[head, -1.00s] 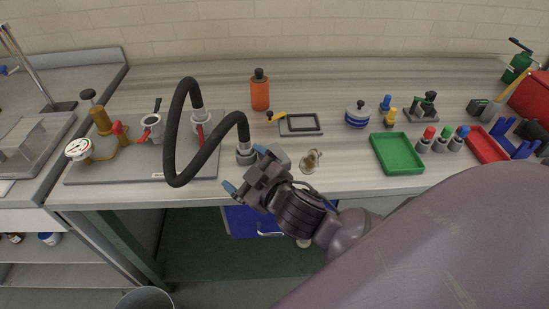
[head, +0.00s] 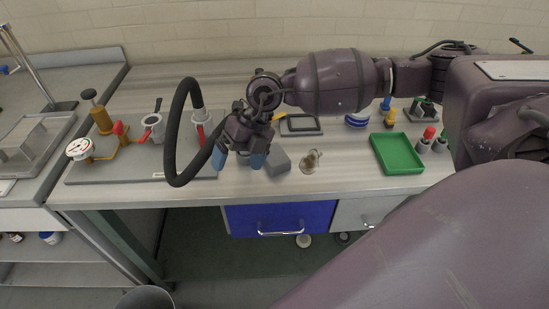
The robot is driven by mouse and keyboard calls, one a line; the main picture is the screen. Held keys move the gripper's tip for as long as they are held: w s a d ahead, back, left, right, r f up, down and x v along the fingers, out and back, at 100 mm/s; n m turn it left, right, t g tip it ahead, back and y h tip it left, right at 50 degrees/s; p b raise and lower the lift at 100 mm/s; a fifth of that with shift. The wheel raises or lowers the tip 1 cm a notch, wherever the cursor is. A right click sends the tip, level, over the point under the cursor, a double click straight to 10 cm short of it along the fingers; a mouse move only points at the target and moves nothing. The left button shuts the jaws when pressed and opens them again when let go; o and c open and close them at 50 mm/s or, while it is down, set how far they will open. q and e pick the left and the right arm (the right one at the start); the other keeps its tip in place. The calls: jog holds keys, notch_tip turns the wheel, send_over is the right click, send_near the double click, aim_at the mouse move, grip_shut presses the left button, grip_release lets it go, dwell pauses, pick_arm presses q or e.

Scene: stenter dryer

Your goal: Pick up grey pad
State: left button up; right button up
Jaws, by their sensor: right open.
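A grey block (head: 279,163), which looks like the grey pad, lies on the worktop near its front edge. My right gripper (head: 239,161) points down just left of it, with its two blue fingertips apart and nothing visible between them. The right fingertip is close to the block's left side; I cannot tell whether they touch. The gripper hides part of the block's left end and the hose's end fitting. My left gripper is not in view.
A black hose (head: 174,130) arches close to the left of my gripper. A small brass item (head: 310,161) stands right of the block, and a green tray (head: 397,154) lies farther right. A dark frame (head: 301,125) lies behind. Front worktop between block and tray is mostly clear.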

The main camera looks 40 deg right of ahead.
aim_at(274, 154)
jog(key=w+d+r+m+h, duration=0.1)
jog(key=w+d+r+h, duration=0.15)
jog(key=d, duration=0.35)
jog(key=w+d+r+h, duration=0.1)
jog(key=d+h, duration=0.2)
jog(key=d, duration=0.3)
notch_tip(274, 154, down, 6)
jog(key=shift+s+f, duration=0.1)
jog(key=shift+s, duration=0.05)
jog(key=shift+s+a+f, duration=0.1)
jog(key=shift+s+f, duration=0.05)
jog(key=shift+f, duration=0.35)
jog(key=f, duration=0.4)
jog(key=shift+s+a, duration=0.15)
jog(key=shift+a, duration=0.05)
jog(key=shift+c, duration=0.4)
jog(key=c, duration=1)
